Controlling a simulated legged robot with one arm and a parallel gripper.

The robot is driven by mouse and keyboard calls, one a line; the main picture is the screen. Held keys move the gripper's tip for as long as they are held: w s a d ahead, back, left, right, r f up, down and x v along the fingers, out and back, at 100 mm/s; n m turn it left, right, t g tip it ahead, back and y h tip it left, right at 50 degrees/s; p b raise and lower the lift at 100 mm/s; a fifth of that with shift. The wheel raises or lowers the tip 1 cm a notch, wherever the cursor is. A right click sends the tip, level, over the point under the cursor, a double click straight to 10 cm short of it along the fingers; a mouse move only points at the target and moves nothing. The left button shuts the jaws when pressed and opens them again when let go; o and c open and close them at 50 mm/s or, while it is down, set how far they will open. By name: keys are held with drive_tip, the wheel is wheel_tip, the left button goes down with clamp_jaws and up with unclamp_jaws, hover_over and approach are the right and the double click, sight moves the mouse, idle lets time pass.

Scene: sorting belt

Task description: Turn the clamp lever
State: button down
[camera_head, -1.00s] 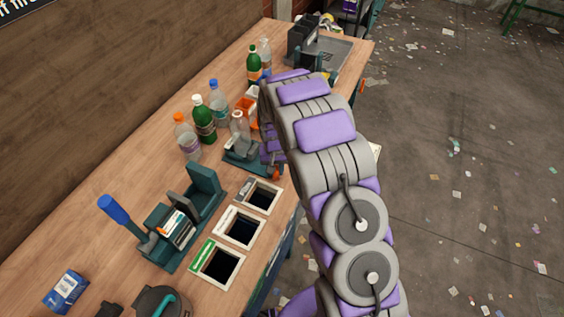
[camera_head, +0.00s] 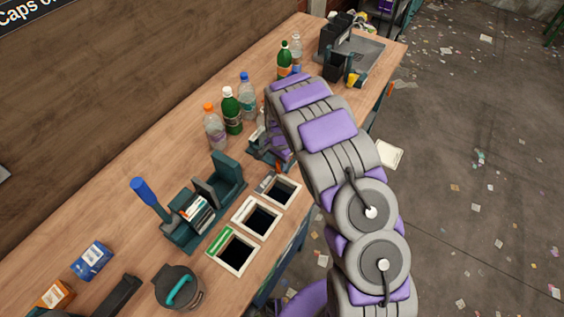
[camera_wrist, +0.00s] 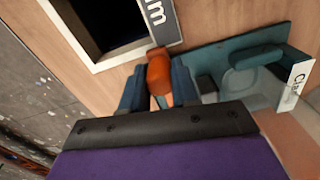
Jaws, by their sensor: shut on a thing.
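The clamp lever (camera_wrist: 159,72) has an orange handle, seen in the wrist view between the two dark blue fingers of my gripper (camera_wrist: 157,84). The gripper is shut on this handle, beside the frame of a dark opening. The teal clamp (camera_wrist: 225,62) lies just right of the fingers, with a white label partly reading "Cla" on its right side. In the head view, the clamp (camera_head: 262,150) sits on the bench and is partly hidden by my arm. A clear bottle standing at the clamp is mostly covered by the arm, and the gripper itself is hidden there.
Three white-framed openings (camera_head: 257,219) run along the bench's front edge. Several bottles, including a green one (camera_head: 231,112), stand behind the clamp. A teal rack with a blue-handled lever (camera_head: 146,193) stands at left. Blue (camera_head: 92,260) and orange boxes lie further left.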

drive_tip(key=shift+w, duration=0.1)
idle(0.3)
drive_tip(key=c, duration=0.8)
unclamp_jaws()
drive_tip(key=shift+a, duration=0.2)
drive_tip(key=shift+c, duration=0.2)
wheel_tip(320, 180, up, 17)
drive_tip(key=p, duration=0.2)
drive_tip(key=shift+r, duration=0.15)
